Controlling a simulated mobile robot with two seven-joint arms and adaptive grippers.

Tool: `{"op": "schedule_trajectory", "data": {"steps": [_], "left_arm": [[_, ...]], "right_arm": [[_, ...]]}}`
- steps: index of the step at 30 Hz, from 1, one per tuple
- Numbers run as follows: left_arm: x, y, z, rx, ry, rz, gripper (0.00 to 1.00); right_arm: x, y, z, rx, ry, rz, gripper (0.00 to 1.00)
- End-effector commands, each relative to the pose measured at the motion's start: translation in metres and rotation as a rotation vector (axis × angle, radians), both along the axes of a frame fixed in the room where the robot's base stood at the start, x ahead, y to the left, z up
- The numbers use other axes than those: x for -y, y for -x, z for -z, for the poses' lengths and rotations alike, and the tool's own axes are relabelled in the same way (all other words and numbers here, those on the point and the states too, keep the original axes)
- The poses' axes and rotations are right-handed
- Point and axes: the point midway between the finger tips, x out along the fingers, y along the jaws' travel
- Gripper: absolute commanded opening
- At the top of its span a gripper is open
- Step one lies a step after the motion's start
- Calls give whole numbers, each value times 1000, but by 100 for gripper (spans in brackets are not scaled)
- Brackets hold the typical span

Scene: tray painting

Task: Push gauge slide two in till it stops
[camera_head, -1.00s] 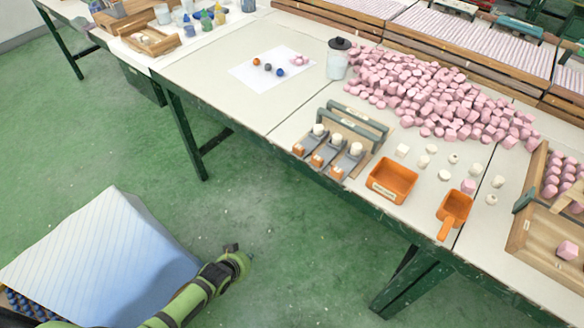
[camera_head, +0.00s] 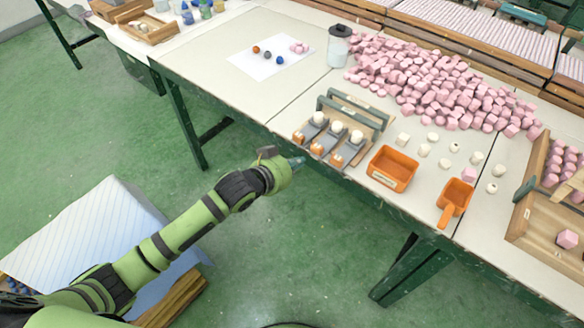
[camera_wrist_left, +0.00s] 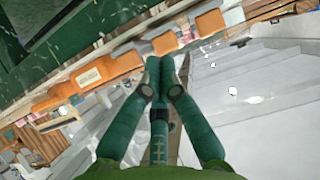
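The wooden gauge (camera_head: 374,121) with green bars stands near the table's front edge. Its three grey slides have orange front ends, and a white piece sits on each. The middle slide, slide two (camera_head: 326,140), has its orange end toward me; that end also shows in the left wrist view (camera_wrist_left: 165,42). My left gripper (camera_head: 299,162) is just in front of the table edge, its green fingers together with nothing between them. In the left wrist view the fingertips (camera_wrist_left: 160,62) point at the middle orange end; I cannot tell whether they touch it. My right gripper is out of view.
An orange tray (camera_head: 374,181) and orange scoop (camera_head: 443,215) lie right of the gauge, with loose white pieces (camera_head: 424,150) behind. A pink heap (camera_head: 440,80) covers the table behind.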

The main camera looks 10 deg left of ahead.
Motion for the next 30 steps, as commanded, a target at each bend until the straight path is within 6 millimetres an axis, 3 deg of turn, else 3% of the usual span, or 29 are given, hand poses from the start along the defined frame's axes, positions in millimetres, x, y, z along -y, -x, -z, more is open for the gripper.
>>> {"op": "schedule_trajectory", "data": {"steps": [1, 8, 10, 18, 30], "left_arm": [[2, -4, 13, 2, 1, 0, 0], [11, -19, 34, 3, -1, 1, 0], [16, -28, 26, 3, 1, 0, 0], [27, -48, 26, 1, 0, -1, 0], [29, -51, 26, 1, 0, 0, 0]], "right_arm": [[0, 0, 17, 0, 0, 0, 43], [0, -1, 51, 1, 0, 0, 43], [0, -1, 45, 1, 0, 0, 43], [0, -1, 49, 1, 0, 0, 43], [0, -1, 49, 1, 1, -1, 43]]}}
